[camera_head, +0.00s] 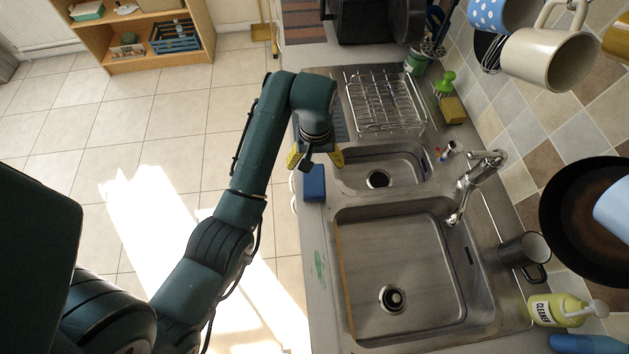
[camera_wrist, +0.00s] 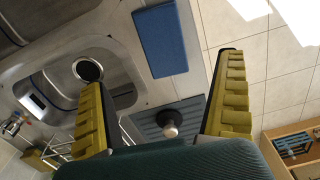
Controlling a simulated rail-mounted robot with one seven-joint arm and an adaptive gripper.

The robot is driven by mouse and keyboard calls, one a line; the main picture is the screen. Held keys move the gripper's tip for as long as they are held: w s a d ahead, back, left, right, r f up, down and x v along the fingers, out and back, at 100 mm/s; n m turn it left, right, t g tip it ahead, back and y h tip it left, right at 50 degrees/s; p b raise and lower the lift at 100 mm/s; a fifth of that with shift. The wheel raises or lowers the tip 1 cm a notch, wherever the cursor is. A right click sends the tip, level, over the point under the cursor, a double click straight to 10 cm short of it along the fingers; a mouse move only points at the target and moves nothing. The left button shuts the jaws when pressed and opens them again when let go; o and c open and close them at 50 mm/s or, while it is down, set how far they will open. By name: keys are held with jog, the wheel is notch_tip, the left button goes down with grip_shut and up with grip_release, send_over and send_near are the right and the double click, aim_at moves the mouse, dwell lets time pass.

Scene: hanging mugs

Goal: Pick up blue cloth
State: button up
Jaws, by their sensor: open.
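The blue cloth (camera_head: 314,182) is a flat blue rectangle on the left edge of the counter, beside the small sink basin. It also shows in the wrist view (camera_wrist: 160,40), near the top middle, lying on the metal surface. My gripper (camera_head: 315,160) hangs over the counter edge by the small basin, close to the cloth in the head view. Its two yellow ribbed fingers are spread apart in the wrist view (camera_wrist: 160,75), with nothing between them. The cloth appears beyond the fingertips and apart from them. The exact height of my gripper above it is hard to tell.
The small basin (camera_head: 381,166) and large basin (camera_head: 395,285) lie right of and below the cloth. A faucet (camera_head: 475,180) stands behind them. A wire dish rack (camera_head: 380,100) is further up. Mugs (camera_head: 545,60) hang at upper right. Open floor lies left of the counter.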

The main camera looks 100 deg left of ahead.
aim_at(314, 181)
notch_tip(314, 181, down, 6)
jog(key=shift+r+b, duration=0.1)
jog(key=shift+b, duration=0.8)
notch_tip(314, 181, down, 6)
jog(key=shift+s+d+r+p, duration=0.15)
jog(key=shift+r+p, duration=0.05)
jog(key=shift+p, duration=0.75)
jog(key=c, duration=1.2)
jog(key=shift+r, duration=0.1)
jog(key=shift+c, duration=0.2)
notch_tip(314, 181, up, 10)
jog(key=shift+f, duration=0.1)
